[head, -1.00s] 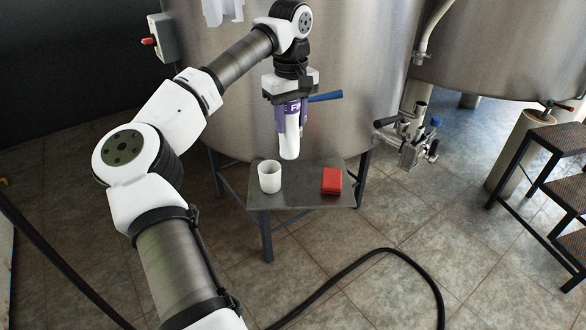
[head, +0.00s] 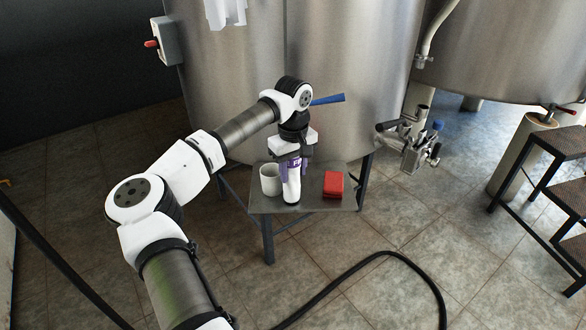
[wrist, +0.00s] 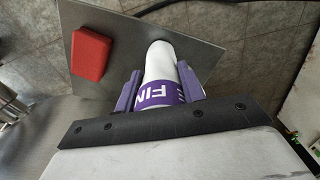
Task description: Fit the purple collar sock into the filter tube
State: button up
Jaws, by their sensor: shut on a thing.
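The purple collar sock (head: 291,189) is a white, rounded tube with a lettered purple band. It hangs upright below my gripper (head: 291,168), over the small grey table. In the wrist view the purple collar (wrist: 165,93) sits between the two purple fingers of my gripper (wrist: 161,86), which is shut on it. I cannot tell whether its lower end touches the table. No part is clearly marked as the filter tube; an upright open steel tube (head: 421,115) stands in the pipework at the right of the tank.
The grey table (head: 330,203) carries a white cup (head: 270,181) close left of the sock and a red block (head: 333,184) to its right. A blue handle (head: 328,99) juts out behind my wrist. A black hose (head: 350,267) lies on the floor. Steps (head: 550,145) stand at right.

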jog(key=o, duration=1)
jog(key=shift+f, duration=0.1)
jog(key=shift+c, duration=0.2)
notch_tip(320, 180, up, 12)
jog(key=shift+d, duration=0.1)
